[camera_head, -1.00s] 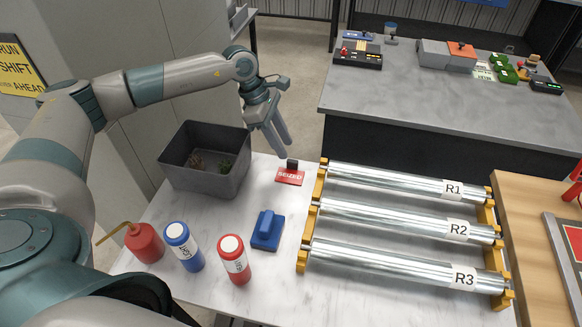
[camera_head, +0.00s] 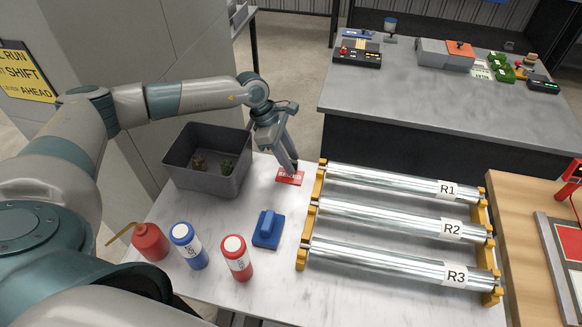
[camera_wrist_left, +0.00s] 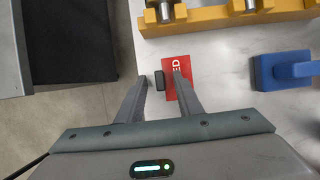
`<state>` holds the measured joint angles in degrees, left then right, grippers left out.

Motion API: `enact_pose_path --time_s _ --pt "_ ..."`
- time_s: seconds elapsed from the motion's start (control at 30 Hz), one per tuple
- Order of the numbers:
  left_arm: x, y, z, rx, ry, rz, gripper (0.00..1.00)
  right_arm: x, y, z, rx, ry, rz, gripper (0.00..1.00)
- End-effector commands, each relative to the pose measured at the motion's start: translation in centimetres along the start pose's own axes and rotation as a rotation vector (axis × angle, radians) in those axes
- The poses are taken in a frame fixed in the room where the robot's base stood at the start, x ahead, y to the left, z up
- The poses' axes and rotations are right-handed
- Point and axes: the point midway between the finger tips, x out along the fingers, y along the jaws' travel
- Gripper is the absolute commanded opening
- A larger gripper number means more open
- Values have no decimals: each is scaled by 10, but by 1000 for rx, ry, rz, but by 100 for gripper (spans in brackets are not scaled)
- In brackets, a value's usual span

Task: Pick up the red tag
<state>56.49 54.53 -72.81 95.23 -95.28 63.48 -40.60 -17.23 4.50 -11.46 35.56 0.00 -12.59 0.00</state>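The red tag (camera_head: 284,180), with white lettering and a small black grip block, lies flat on the white marble table left of the roller rack. My left gripper (camera_head: 291,167) points down at it. In the left wrist view the gripper (camera_wrist_left: 160,79) is open, with its fingers apart on either side of the tag's black block (camera_wrist_left: 159,80). The red plate (camera_wrist_left: 170,92) shows partly behind the right finger. Whether the fingertips reach down to the block's height is hard to tell. My right gripper is out of view.
The roller rack (camera_head: 311,215) with R1, R2 and R3 stands right of the tag. A grey bin (camera_head: 209,180) stands to the left. A blue block with handle (camera_head: 268,230), red bottle (camera_head: 237,258), blue bottle (camera_head: 188,246) and red oil can (camera_head: 149,242) stand nearer.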

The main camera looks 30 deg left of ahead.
Motion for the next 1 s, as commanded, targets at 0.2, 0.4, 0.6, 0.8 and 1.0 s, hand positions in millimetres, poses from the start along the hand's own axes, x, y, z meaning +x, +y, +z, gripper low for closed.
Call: enact_pose_path --time_s 0.2,0.4,0.6,0.8,1.0 --pt "2 0 0 0 0 1 33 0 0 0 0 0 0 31" --pt "1 0 0 0 0 0 33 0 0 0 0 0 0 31" --pt "1 0 0 0 0 0 0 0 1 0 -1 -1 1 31" --pt "1 0 0 0 0 0 0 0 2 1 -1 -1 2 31" --pt "0 0 0 0 -1 1 0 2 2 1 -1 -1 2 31"
